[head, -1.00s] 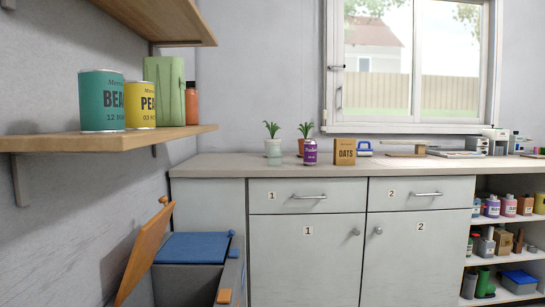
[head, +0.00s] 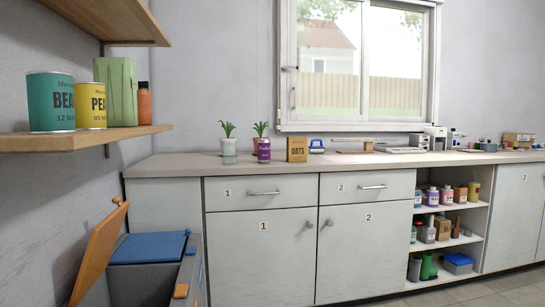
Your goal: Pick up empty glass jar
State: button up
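A pale, translucent, jar-like vessel (head: 229,151) stands on the counter near its left end. Green leaves rise from it or from behind it; I cannot tell which, nor whether it is the empty glass jar. No other clear glass jar can be made out. My gripper is not in view.
A purple can (head: 264,150) stands just right of the vessel, before a potted plant (head: 260,130). An oats box (head: 297,149) is farther right on the counter (head: 180,164). A shelf (head: 90,138) with cans juts out at left, above an open-lidded bin (head: 190,262).

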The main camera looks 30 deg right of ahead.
aim_at(229, 149)
jog(key=u, duration=0.95)
jog(key=k, duration=0.15)
jog(key=z, duration=2.45)
jog(key=i, duration=1.2)
jog(key=u, duration=0.4)
jog(key=i, duration=0.8)
jog(key=u, duration=0.85)
